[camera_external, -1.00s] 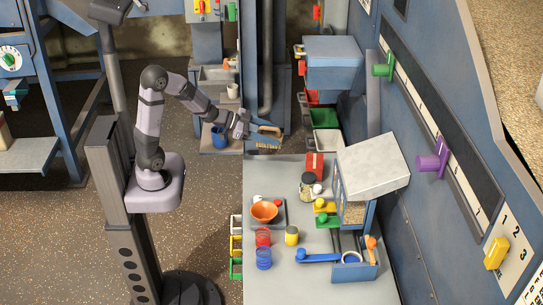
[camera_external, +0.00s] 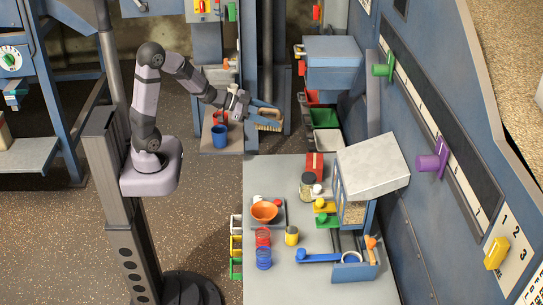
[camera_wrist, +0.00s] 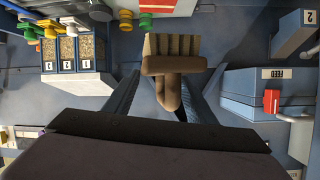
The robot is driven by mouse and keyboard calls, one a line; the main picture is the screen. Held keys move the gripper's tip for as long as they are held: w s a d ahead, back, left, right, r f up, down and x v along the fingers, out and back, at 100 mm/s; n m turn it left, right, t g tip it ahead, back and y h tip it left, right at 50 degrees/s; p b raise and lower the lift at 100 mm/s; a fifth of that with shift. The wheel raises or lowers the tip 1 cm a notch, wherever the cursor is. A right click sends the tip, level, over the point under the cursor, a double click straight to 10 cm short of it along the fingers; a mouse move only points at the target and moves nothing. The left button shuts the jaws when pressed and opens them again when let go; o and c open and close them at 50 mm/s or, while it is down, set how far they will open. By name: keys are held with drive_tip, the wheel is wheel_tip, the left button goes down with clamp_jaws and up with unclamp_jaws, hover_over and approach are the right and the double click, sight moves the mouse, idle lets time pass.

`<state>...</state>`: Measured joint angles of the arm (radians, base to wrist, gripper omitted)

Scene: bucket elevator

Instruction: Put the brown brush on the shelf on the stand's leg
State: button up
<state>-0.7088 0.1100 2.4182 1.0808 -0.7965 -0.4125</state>
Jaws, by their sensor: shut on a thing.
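The brown brush (camera_external: 269,124) is in my gripper (camera_external: 262,108), held in the air beyond the back edge of the grey table. In the wrist view the brush's wooden head (camera_wrist: 174,65) with its pale bristles points away from me. Its rounded handle (camera_wrist: 168,92) runs back between the two blue fingers of my gripper (camera_wrist: 160,98). A low grey shelf (camera_external: 212,147) at the foot of the blue leg (camera_external: 207,40) carries a blue cup (camera_external: 218,136). A higher grey ledge (camera_external: 216,74) on that leg is partly hidden by my arm.
The grey table (camera_external: 300,282) holds an orange bowl (camera_external: 264,211), jars and a box-like hopper (camera_external: 372,165). Red and green bins (camera_external: 326,142) stand right of the brush. A dark vertical pipe (camera_external: 267,60) rises behind the brush.

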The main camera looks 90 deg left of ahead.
drive_tip(key=shift+d, duration=0.15)
drive_tip(key=w+d+f+m+g+h+b, duration=0.1)
drive_tip(key=d+f+m+h, duration=0.25)
drive_tip(key=d, duration=0.95)
drive_tip(key=w+d+f+m+g+h+b, duration=0.1)
drive_tip(key=d+f+m+h, duration=0.25)
drive_tip(key=d, duration=0.95)
drive_tip(key=s+d+f+m+g+h+b, duration=0.15)
drive_tip(key=s+d, duration=0.25)
drive_tip(key=d, duration=0.8)
drive_tip(key=s+d+f+m+g+h+b, duration=0.1)
drive_tip(key=s+d+f, duration=0.15)
drive_tip(key=d, duration=1.05)
drive_tip(key=s+d+f+m+g+h+b, duration=0.15)
drive_tip(key=s+d, duration=0.25)
drive_tip(key=d, duration=0.8)
drive_tip(key=w+a+r+n+t+y, duration=0.2)
drive_tip(key=w+n+t+y, duration=0.3)
drive_tip(key=w, duration=0.4)
drive_tip(key=w+a+f+n+y, duration=0.1)
drive_tip(key=w+a+n+y, duration=0.2)
drive_tip(key=a, duration=0.4)
drive_tip(key=shift+w+a+f+n+t+y, duration=0.15)
drive_tip(key=shift+w+f+n+t+y, duration=0.25)
drive_tip(key=shift+w+n, duration=0.3)
